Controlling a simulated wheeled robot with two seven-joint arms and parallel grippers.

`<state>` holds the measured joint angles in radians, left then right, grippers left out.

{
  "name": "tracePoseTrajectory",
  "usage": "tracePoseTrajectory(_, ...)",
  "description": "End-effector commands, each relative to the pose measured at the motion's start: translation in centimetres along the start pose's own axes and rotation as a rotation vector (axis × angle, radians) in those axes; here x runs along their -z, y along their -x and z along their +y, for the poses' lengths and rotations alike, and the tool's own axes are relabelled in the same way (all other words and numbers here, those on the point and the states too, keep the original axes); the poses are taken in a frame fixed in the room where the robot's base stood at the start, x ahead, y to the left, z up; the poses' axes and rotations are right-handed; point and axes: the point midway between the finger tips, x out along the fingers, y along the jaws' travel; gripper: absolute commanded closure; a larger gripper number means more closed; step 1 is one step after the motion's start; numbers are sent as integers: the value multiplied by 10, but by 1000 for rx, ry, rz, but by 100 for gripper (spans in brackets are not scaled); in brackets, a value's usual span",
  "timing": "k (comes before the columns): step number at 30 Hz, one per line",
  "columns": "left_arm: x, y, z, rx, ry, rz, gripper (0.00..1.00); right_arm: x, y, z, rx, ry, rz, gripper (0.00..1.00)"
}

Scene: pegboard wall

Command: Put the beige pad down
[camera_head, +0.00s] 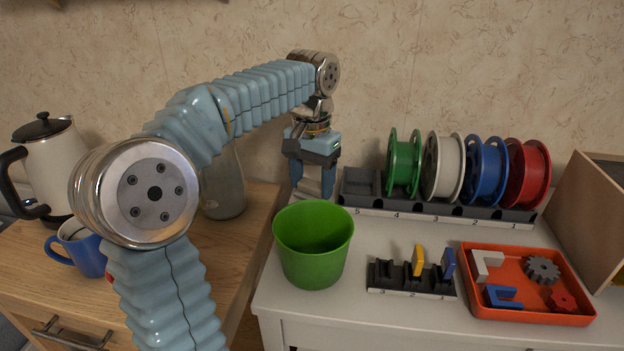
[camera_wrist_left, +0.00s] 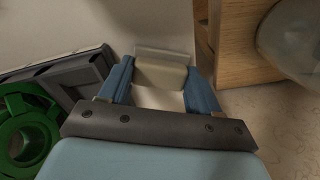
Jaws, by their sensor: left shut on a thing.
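My left gripper (camera_head: 313,188) reaches down behind the green bucket, near the left edge of the white cabinet top. It is shut on the beige pad (camera_wrist_left: 160,73), which shows between the two blue fingers in the left wrist view. In the head view only a small pale part of the pad (camera_head: 312,180) shows between the fingers. I cannot tell whether the pad touches the cabinet top. My right gripper is not in view.
The green bucket (camera_head: 313,250) stands in front of the gripper. The spool rack (camera_head: 440,210) with several coloured spools is to its right. A small black holder (camera_head: 410,283) and an orange tray (camera_head: 530,312) are farther right. A glass jar (camera_head: 222,185) stands left.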

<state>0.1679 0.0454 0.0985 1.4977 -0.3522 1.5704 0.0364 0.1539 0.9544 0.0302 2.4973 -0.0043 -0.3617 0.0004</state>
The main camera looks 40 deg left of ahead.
Motion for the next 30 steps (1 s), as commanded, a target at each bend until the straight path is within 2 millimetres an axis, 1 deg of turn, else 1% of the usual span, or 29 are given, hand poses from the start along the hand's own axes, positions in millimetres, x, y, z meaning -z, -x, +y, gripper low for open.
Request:
tracePoseTrajectory(1, 0, -3, 0, 0, 0, 0, 70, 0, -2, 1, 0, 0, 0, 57)
tracePoseTrajectory(2, 0, -3, 0, 0, 0, 0, 36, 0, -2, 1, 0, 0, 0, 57)
tracePoseTrajectory(3, 0, -2, 0, 0, 0, 0, 30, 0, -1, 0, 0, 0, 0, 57)
tracePoseTrajectory(4, 0, -2, 0, 0, 0, 0, 27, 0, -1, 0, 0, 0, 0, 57)
tracePoseTrajectory(12, 0, -1, 0, 0, 0, 0, 27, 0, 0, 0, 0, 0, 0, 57)
tracePoseTrajectory(16, 0, 10, 0, 0, 0, 1, 27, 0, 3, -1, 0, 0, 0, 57)
tracePoseTrajectory(20, 1, 37, 0, 0, -1, 3, 27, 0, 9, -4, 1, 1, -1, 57)
tracePoseTrajectory(24, 1, 72, 0, 0, -1, 3, 27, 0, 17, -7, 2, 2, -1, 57)
tracePoseTrajectory(27, 1, 93, 0, 0, -1, 3, 27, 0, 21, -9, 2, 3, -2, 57)
tracePoseTrajectory(29, 1, 103, 0, 0, -1, 2, 27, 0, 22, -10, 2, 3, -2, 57)
tracePoseTrajectory(30, 1, 106, 0, 0, -1, 3, 27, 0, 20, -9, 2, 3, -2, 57)
